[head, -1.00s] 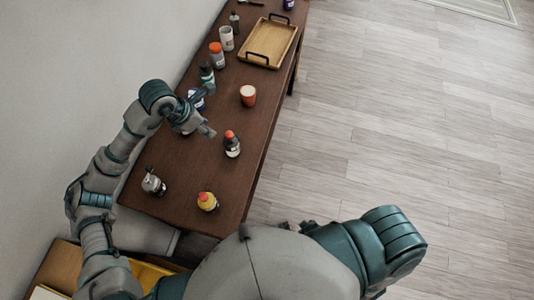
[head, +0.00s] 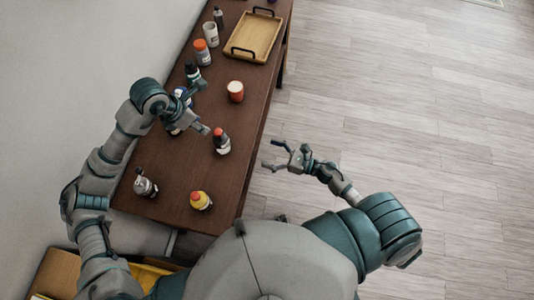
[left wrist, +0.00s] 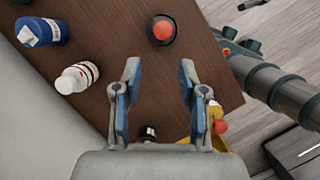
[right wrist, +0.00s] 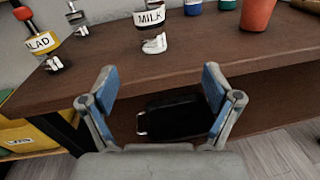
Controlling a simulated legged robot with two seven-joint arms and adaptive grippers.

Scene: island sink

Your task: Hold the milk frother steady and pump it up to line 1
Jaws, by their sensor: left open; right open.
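The item labelled MILK (right wrist: 150,20), which I take to be the milk frother, stands upright on the brown table. In the head view it has a red top and a dark and white body (head: 221,143). It also shows from above in the left wrist view (left wrist: 162,30). My left gripper (head: 205,109) is open and empty, above the table just left of and behind it. My right gripper (head: 270,154) is open and empty, beyond the table's right edge, facing the table. In the right wrist view the frother's top is cut off.
A yellow item labelled SALAD (right wrist: 40,42) and a silver, dark-topped item (head: 145,185) stand at the table's near end. A red cup (head: 236,91), several bottles and a wooden tray (head: 254,37) stand farther back. The floor on the right is clear.

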